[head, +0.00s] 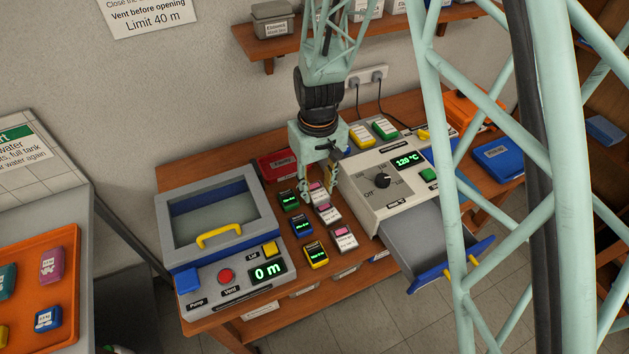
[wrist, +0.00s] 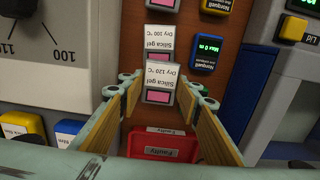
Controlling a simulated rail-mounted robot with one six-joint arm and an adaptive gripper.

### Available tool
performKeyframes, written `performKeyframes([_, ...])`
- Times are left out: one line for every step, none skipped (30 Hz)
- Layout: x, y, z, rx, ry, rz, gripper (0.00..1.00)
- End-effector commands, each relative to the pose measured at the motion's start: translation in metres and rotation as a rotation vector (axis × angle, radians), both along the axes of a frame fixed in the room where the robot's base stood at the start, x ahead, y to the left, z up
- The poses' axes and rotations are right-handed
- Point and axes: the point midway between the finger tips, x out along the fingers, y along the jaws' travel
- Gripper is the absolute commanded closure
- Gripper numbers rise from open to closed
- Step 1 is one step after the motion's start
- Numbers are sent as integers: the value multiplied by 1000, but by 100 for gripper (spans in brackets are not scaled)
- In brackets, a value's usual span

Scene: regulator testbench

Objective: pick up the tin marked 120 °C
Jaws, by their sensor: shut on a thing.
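The tin marked 120 °C (wrist: 158,92) shows in the wrist view, with a white label reading "Silica gel Dry 120 °C" upside down and a pink window. My gripper (wrist: 162,88) has one finger on each side of it and is shut on it. In the head view my gripper (head: 318,188) points down at the back of the row of white-labelled tins, with the held tin (head: 317,188) between its fingers. I cannot tell whether the tin is clear of the bench. A similar tin marked 100 °C (wrist: 160,43) stands close beside it.
More white-labelled tins (head: 343,238) stand in front. The oven (head: 385,182) with its open drawer (head: 432,243) is on the right. A red "Faulty" tray (wrist: 163,145) lies behind.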

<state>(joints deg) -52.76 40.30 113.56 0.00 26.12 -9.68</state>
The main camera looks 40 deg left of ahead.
Motion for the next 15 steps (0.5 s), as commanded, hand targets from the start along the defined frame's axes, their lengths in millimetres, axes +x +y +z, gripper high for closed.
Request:
performKeyframes([-7,-8,1,-2,1,0,80])
performKeyframes([-10,-12,2,-2,1,0,80])
performKeyframes([-15,-19,3,-2,1,0,80])
performKeyframes([-19,-24,3,-2,1,0,80])
performKeyframes([-23,-28,4,-1,0,0,80])
performKeyframes([-28,-34,5,-1,0,0,80])
performKeyframes([-32,-39,5,-2,1,0,80])
performKeyframes([-36,-44,5,-2,1,0,80])
performKeyframes([-40,-49,6,-1,0,0,80])
performKeyframes([-43,-53,7,-1,0,0,80])
performKeyframes([-46,-57,7,-1,0,0,80])
performKeyframes([-51,-62,8,-2,1,0,80])
performKeyframes([-53,-65,8,-1,0,0,80])
performKeyframes([-56,-68,8,-1,0,0,80])
performKeyframes([-59,-72,9,-1,0,0,80])
